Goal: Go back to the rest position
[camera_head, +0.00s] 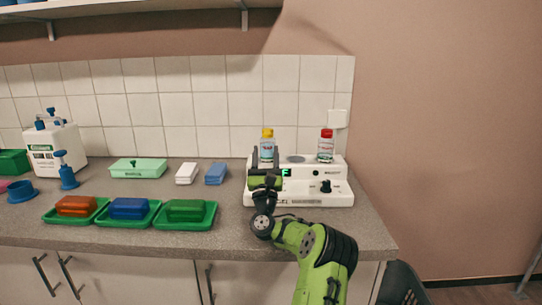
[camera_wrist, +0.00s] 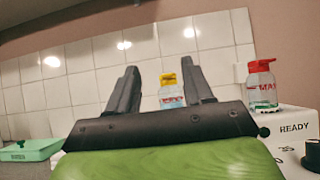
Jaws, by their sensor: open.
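My gripper (camera_head: 265,159) is at the front left of the white device (camera_head: 328,199) on the counter. In the wrist view, my gripper (camera_wrist: 163,88) has its two dark fingers spread apart. A bottle with a yellow cap (camera_wrist: 171,93) shows between the fingers in that view, beyond them. In the head view the yellow-capped bottle (camera_head: 267,136) stands upright on the left of the device, partly hidden by my gripper. I cannot tell how far the fingers are from it. A red-capped bottle (camera_head: 326,146) stands on the right of the device, clear of my gripper.
Green trays (camera_head: 94,220) with coloured blocks line the counter front. A mint box (camera_head: 139,169), white and blue stacks, a blue pump (camera_head: 67,173) and a white canister (camera_head: 55,151) stand further left. A shelf hangs above. A dark bin (camera_head: 402,284) stands right of the counter.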

